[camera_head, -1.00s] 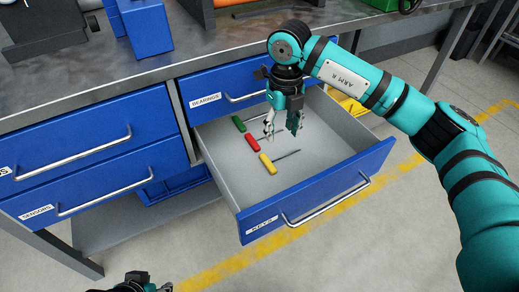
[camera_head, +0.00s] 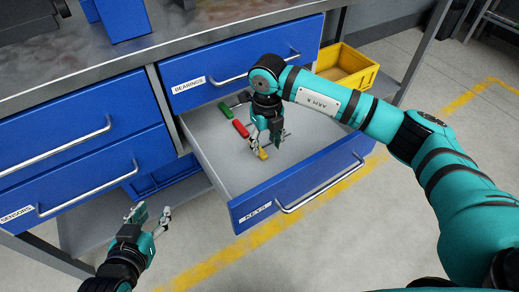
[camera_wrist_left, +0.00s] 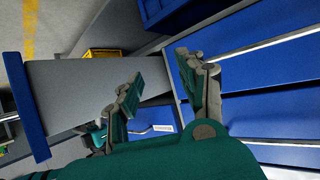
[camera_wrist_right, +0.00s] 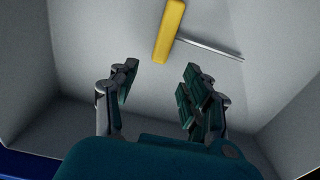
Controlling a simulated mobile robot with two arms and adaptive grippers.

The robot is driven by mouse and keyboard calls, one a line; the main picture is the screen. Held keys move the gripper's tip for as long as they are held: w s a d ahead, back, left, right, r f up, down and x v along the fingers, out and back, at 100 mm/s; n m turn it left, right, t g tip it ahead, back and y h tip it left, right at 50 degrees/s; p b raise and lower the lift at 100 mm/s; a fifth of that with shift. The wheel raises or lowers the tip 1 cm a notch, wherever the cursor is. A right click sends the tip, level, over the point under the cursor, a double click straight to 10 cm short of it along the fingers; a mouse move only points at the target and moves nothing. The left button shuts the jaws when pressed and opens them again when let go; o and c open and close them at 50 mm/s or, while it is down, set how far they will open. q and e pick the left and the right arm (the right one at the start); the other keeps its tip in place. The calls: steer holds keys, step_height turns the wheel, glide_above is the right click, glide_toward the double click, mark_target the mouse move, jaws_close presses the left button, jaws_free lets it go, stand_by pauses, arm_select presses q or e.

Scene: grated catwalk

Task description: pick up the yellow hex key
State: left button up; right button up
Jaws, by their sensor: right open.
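The yellow hex key (camera_head: 263,154) lies on the floor of the open grey drawer, labelled KEYS. In the head view my right gripper partly covers it. In the right wrist view its yellow handle (camera_wrist_right: 169,32) and thin grey shaft (camera_wrist_right: 210,48) lie just beyond the fingertips, with the shaft pointing right. My right gripper (camera_head: 267,140) is open above the drawer, pointing down, with nothing between its fingers (camera_wrist_right: 160,84). My left gripper (camera_head: 149,212) is open and empty outside the drawer, at lower left. Its spread fingers show in the left wrist view (camera_wrist_left: 158,78).
A red key (camera_head: 241,128) and a green key (camera_head: 224,109) lie farther back in the same drawer. The drawer's blue front (camera_head: 330,183) and side walls surround them. A yellow bin (camera_head: 345,66) stands behind the drawer. Closed blue drawers (camera_head: 80,120) are at left.

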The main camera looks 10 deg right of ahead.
mark_target(264, 155)
step_height(264, 155, down, 5)
steer(key=shift+w+a+r+b, duration=0.1)
steer(key=shift+a+r+b, duration=0.05)
steer(key=shift+b, duration=0.6)
arm_select(q)
steer(key=w+d+r+t+h, duration=0.1)
steer(key=w+r+t, duration=0.2)
steer(key=r, duration=0.3)
steer(key=shift+d+r+t, duration=0.15)
steer(key=shift+d+t, duration=0.2)
steer(key=shift+t, duration=0.25)
arm_select(e)
steer(key=shift+c, duration=0.3)
jaws_close()
